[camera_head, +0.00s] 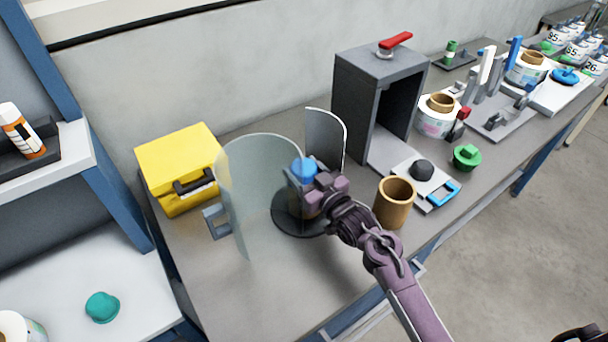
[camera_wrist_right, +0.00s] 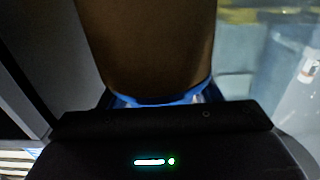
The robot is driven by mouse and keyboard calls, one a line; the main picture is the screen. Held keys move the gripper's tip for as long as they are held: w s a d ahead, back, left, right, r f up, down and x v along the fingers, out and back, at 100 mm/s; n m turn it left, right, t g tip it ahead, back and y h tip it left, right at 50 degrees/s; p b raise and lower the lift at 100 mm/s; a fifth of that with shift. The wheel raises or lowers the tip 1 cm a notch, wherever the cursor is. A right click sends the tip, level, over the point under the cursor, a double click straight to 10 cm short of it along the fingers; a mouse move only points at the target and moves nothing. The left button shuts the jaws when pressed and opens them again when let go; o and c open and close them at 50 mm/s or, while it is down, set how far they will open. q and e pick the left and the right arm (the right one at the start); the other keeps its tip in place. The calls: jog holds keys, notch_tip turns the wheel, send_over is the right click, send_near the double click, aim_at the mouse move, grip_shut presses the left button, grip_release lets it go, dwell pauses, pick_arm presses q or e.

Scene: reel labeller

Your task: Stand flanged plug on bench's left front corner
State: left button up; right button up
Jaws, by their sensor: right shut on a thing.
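A blue rounded piece (camera_head: 304,169), perhaps the flanged plug, shows between the curved clear guards on the bench (camera_head: 250,300). My right gripper (camera_head: 308,188) is at this piece, shut on it as far as I can see; its fingers hide most of the contact. A brown cylinder shows below it, above a dark round plate (camera_head: 290,222). In the right wrist view a brown cylinder (camera_wrist_right: 150,45) fills the top, with a blue rim (camera_wrist_right: 165,99) at its lower end beside the gripper body. The bench's left front corner lies at or below the picture's lower edge. My left gripper is not seen.
Clear guards (camera_head: 250,185) stand close around the gripper. A yellow case (camera_head: 180,155) is behind left, a brown core (camera_head: 396,203) to the right. A green flanged piece (camera_head: 466,156) and a grey housing (camera_head: 365,100) stand farther along. The front left bench top is bare.

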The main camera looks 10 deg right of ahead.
aim_at(304, 166)
jog(key=shift+r, duration=0.2)
notch_tip(304, 166, up, 19)
jog(key=b, duration=0.3)
jog(key=s+d+f+m+h, duration=0.2)
jog(key=s+d+f+h, duration=0.1)
jog(key=s+f, duration=0.5)
jog(key=s+d+f+m+t+h, duration=0.1)
jog(key=s+d+f+m+h, duration=0.1)
jog(key=s+f, duration=0.7)
jog(key=shift+s+d+h, duration=0.9)
jog(key=shift+s+d, duration=0.05)
jog(key=shift+s, duration=1.55)
jog(key=shift+f, duration=0.1)
